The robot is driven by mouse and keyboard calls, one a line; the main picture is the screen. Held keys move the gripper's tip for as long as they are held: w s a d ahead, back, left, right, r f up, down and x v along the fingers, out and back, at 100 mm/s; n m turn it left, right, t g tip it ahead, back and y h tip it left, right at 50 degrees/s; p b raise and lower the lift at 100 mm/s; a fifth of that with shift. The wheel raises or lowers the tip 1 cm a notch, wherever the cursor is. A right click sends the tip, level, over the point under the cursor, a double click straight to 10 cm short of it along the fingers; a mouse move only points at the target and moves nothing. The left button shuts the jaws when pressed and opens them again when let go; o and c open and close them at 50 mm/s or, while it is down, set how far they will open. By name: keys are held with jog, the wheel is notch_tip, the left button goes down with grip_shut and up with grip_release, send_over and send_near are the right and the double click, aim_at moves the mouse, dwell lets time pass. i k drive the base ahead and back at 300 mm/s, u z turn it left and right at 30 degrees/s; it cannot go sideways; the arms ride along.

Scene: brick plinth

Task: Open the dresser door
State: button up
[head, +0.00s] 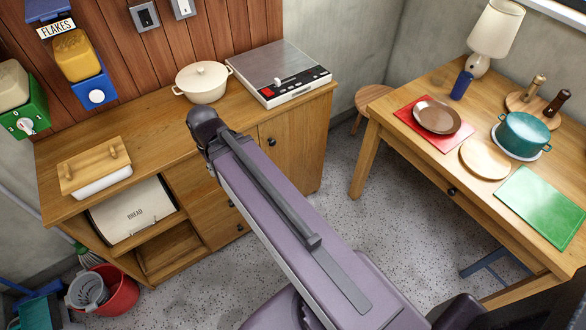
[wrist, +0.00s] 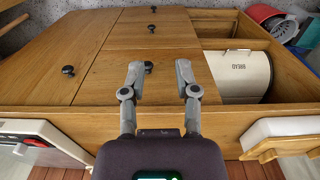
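The wooden dresser (head: 150,125) stands against the panelled wall. Its door (head: 302,145) is at the right end of the front, looks shut, and has a dark round knob (head: 271,141). In the wrist view the door (wrist: 40,55) is on the left with its knob (wrist: 68,71). My gripper (wrist: 158,72) is open and empty, its two fingers apart over the drawer front beside the door. A drawer knob (wrist: 148,66) shows between the fingers; I cannot tell how far beyond them it lies. The door knob is left of both fingers. My arm hides the gripper in the head view.
A white pot (head: 202,82) and a flat appliance (head: 279,74) stand on the dresser top, with a wooden-lidded dish (head: 94,172) at the left. A bread bin (head: 133,208) sits in the open shelf. A laid table (head: 430,160) stands at right; speckled floor (head: 330,220) lies between.

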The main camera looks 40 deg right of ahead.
aim_at(295, 139)
jog(key=z, duration=0.5)
jog(key=k, duration=0.85)
jog(key=u, duration=0.35)
